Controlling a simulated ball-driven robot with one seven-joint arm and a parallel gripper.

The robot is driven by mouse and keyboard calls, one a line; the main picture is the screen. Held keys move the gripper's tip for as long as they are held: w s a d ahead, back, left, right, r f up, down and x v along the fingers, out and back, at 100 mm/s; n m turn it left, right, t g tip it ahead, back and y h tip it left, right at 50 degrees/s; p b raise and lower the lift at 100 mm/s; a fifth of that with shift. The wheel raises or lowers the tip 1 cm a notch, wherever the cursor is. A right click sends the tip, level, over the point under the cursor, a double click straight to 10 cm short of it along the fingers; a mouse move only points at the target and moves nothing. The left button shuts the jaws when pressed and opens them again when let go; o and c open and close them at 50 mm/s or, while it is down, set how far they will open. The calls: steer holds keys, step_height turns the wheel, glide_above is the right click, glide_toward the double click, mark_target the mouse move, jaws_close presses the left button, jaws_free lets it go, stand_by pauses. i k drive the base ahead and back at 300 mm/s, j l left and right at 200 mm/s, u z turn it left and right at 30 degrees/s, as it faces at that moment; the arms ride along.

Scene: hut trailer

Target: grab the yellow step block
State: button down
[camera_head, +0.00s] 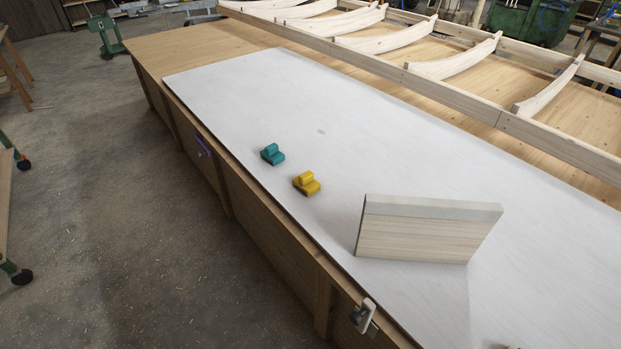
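The yellow step block (307,184) sits on the white sheet on top of the long wooden bench. It is a small block with a raised step, near the sheet's left edge. A teal step block (272,154) of similar shape stands just behind it and to the left, apart from it. My gripper does not show clearly; only a small dark and yellow bit shows at the bottom edge, too cut off to identify.
An upright wooden board (428,230) stands on the white sheet (400,135), right of and nearer than the yellow block. A wooden rib frame (440,97) lies along the back. A clamp (364,315) and a purple item (203,146) are at the bench's left edge. Floor at left is open.

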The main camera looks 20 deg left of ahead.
mark_target(305, 182)
steer(key=i+j+u, duration=0.65)
steer(key=i, duration=0.25)
steer(key=i+j+u, duration=0.1)
steer(key=i, duration=0.3)
steer(key=i+l+z, duration=0.45)
steer(key=i+z, duration=0.25)
steer(key=k, duration=0.1)
